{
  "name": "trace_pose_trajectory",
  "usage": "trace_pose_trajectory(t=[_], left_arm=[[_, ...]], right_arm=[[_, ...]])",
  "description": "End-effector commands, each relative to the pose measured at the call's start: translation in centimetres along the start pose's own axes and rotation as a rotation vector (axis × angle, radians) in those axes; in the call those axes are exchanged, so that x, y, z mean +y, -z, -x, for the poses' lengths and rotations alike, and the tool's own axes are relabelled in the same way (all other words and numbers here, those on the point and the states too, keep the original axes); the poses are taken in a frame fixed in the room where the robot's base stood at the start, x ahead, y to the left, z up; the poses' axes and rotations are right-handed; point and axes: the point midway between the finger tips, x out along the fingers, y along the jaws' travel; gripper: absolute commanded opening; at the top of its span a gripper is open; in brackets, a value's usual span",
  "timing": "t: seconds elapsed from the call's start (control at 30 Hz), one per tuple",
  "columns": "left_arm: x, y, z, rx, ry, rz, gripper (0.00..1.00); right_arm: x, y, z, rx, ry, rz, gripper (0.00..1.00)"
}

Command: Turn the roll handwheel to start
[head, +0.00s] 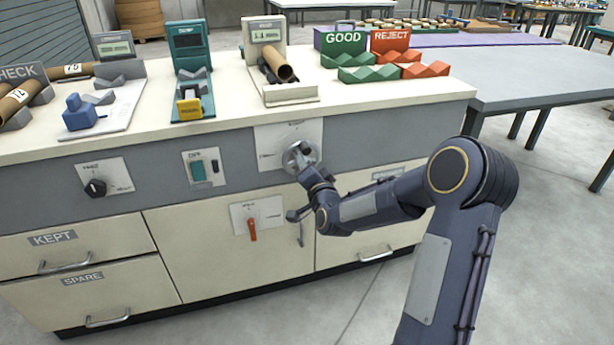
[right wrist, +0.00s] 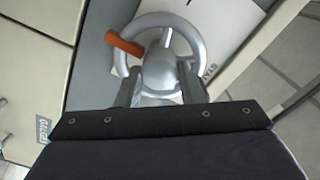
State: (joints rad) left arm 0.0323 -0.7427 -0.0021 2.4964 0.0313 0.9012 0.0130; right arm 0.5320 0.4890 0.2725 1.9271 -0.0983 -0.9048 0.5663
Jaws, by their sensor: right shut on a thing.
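The roll handwheel (head: 291,158) is a grey metal wheel on a white plate (head: 268,134) on the cabinet front. In the right wrist view the handwheel (right wrist: 122,62) shows as a silver ring with a thick hub. My right gripper (head: 304,160) is at the wheel, with its arm coming from the right. In the right wrist view its two fingers (right wrist: 160,84) sit either side of the hub and are shut on it. An orange piece (right wrist: 124,43) overlaps the ring's upper left. My left gripper is not in view.
A black knob (head: 95,187), a teal switch (head: 198,170) and a red lever (head: 252,229) are on the same front. Above, the counter holds a cardboard tube (head: 277,64), a green GOOD rack (head: 370,73) and an orange REJECT rack (head: 425,70). Drawer handles (head: 64,265) stick out below.

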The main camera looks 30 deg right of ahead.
Motion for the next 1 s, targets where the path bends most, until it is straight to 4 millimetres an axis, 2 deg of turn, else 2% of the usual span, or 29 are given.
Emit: trace_pose_trajectory(t=[0.03,0.4,1.0], left_arm=[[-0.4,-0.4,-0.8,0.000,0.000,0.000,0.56],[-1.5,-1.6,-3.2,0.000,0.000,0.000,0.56],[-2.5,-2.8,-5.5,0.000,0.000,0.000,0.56]], right_arm=[[0.3,-0.4,0.0,-0.003,0.002,0.045,0.12],[0.2,-0.4,0.0,-0.003,0.002,0.395,0.12],[0.1,-0.3,0.0,-0.005,0.001,0.964,0.12]])
